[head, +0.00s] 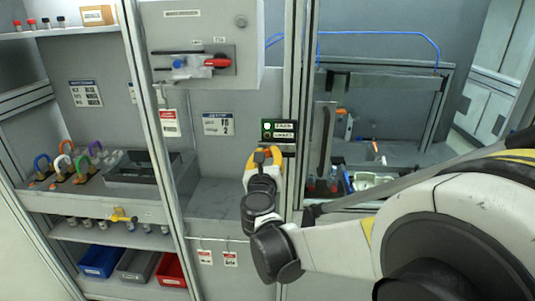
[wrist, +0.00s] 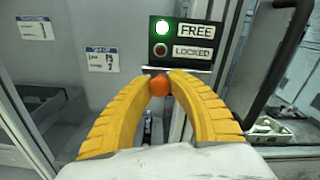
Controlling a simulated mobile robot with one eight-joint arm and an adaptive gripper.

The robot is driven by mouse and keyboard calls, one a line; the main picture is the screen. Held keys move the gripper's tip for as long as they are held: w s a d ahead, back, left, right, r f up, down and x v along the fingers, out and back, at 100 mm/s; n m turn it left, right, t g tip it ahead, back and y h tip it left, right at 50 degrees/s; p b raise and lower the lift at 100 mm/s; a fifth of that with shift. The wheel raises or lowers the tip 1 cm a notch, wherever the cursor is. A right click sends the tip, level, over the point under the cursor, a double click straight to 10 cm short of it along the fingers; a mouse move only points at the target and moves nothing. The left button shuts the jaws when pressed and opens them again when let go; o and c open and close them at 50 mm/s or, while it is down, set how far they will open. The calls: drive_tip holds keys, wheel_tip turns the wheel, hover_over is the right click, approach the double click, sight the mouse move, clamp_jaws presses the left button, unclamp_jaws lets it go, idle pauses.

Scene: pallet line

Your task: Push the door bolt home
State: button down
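The door bolt shows as a round orange knob (wrist: 160,85) in the wrist view, just below the black sign. The yellow fingers of my gripper (wrist: 161,78) curve in on both sides of the knob and appear to touch it. The rest of the bolt is hidden behind the fingers. The black sign (wrist: 181,43) has a lit green lamp beside FREE and a dim red lamp beside LOCKED. In the head view my gripper (head: 265,155) is at the door post just below the sign (head: 279,131); the knob is hard to make out there.
A dark upright door handle (wrist: 281,55) stands right of my gripper. A grey cabinet (head: 205,45) with a red-handled switch hangs upper left. A shelf with coloured padlocks (head: 68,160) and bins (head: 137,264) is at left. The bay behind the door frame holds loose parts.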

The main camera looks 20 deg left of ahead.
drive_tip(key=d, duration=0.2)
drive_tip(key=w+d, duration=0.1)
drive_tip(key=d, duration=0.1)
drive_tip(key=shift+d, duration=0.2)
drive_tip(key=shift+a, duration=0.1)
drive_tip(key=c, duration=1.2)
unclamp_jaws()
drive_tip(key=shift+d, duration=0.2)
drive_tip(key=shift+s+a, duration=0.1)
approach(283, 148)
drive_tip(key=v, duration=0.5)
drive_tip(key=shift+s+f, duration=0.1)
drive_tip(key=shift+s, duration=0.1)
